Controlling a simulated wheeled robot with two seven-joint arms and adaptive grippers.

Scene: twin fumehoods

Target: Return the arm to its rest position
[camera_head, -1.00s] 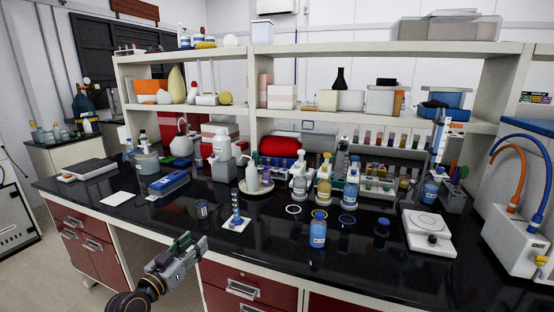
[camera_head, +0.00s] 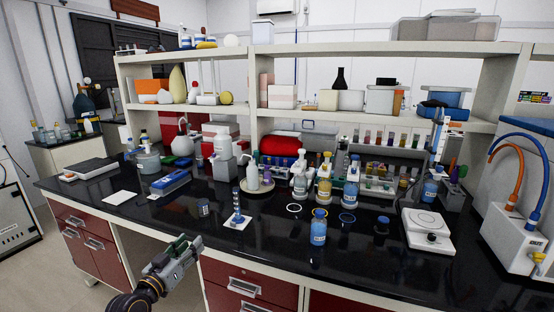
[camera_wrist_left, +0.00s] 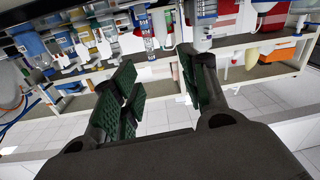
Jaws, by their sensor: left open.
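My left gripper (camera_head: 186,246) is in front of the bench's front edge, at the lower left of the head view. It is open and empty. In the left wrist view its two green-padded fingers (camera_wrist_left: 160,92) stand apart with nothing between them. The arm behind it comes in from the bottom edge of the head view. My right gripper is not in view.
The black bench top (camera_head: 270,240) lies just beyond the gripper. A blue-labelled bottle (camera_head: 318,230), a small blue column on a white square (camera_head: 237,207) and a white balance (camera_head: 428,231) stand on it. Red drawers (camera_head: 240,284) are below. Floor is open at left.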

